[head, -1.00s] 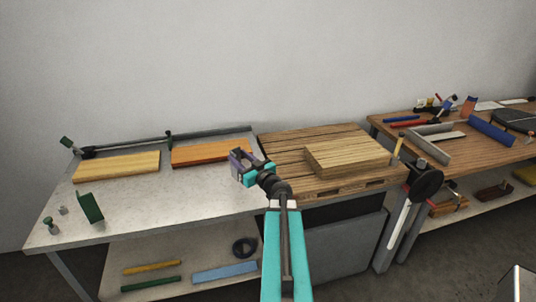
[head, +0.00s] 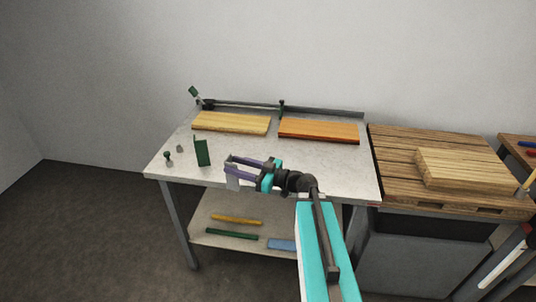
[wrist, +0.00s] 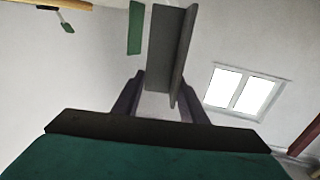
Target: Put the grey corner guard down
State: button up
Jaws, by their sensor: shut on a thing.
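The grey corner guard (wrist: 167,45) is an L-shaped piece between the two fingers in the wrist view, pointing away from my palm. It also shows as a small pale piece in the head view (head: 233,182). My gripper (head: 240,167) is shut on it and holds it at the front edge of the white-topped table (head: 290,182). A gap between the guard and the tabletop cannot be judged. A green corner guard (head: 202,152) stands upright on the table to the left of my gripper; it also shows in the wrist view (wrist: 136,28).
A pale board (head: 231,122) and an orange board (head: 318,130) lie along the back by a metal fence (head: 330,111). Small knobs (head: 168,158) stand at the left. A pallet-like top (head: 395,160) with planks (head: 465,168) adjoins at right.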

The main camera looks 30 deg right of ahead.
jog(key=s+a+n+g+y, duration=0.2)
jog(key=a+g, duration=0.1)
jog(key=a, duration=0.5)
jog(key=shift+s+a+f+y, duration=0.15)
jog(key=shift+a+f+y, duration=0.15)
